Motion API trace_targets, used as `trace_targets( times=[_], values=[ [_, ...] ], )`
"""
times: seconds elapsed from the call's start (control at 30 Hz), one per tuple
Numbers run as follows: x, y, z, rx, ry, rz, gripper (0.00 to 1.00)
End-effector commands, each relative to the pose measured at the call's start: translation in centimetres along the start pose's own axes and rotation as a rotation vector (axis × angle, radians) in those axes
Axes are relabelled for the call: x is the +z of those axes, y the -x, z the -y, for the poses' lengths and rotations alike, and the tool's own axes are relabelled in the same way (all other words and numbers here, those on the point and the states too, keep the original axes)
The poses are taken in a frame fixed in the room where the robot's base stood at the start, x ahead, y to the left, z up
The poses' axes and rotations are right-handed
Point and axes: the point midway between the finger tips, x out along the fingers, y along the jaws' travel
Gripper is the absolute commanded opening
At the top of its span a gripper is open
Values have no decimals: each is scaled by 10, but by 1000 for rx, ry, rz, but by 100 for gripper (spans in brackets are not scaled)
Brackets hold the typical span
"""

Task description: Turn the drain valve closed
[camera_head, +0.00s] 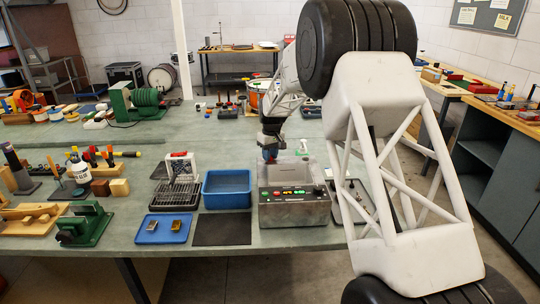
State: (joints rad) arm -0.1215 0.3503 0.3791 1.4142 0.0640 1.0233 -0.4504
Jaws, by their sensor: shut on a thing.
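A grey metal machine (295,210) with a control panel of green and red buttons and an open basin on top stands near the front edge of the bench. My gripper (271,158) points down at the back left corner of this machine. It is shut on a small part there, which I take for the drain valve's handle; a bit of blue and red shows at the fingertips. The valve itself is too small and too covered by my gripper to make out, so its angle cannot be told.
A blue basin (227,189) stands left of the machine, with a dark mat (222,229) in front. A wire rack (177,196) and a blue tray (163,229) with two small blocks lie further left.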

Motion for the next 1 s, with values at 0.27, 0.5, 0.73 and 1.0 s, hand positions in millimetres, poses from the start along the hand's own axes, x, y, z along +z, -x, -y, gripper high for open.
trace_targets(
  times=[0.27,0.5,0.73,1.0],
  values=[
    [0,0,0,0,7,0,3],
    [0,0,0,0,6,0,44],
    [0,0,0,0,6,0,52],
    [0,6,0,0,6,-1,52]
  ],
)
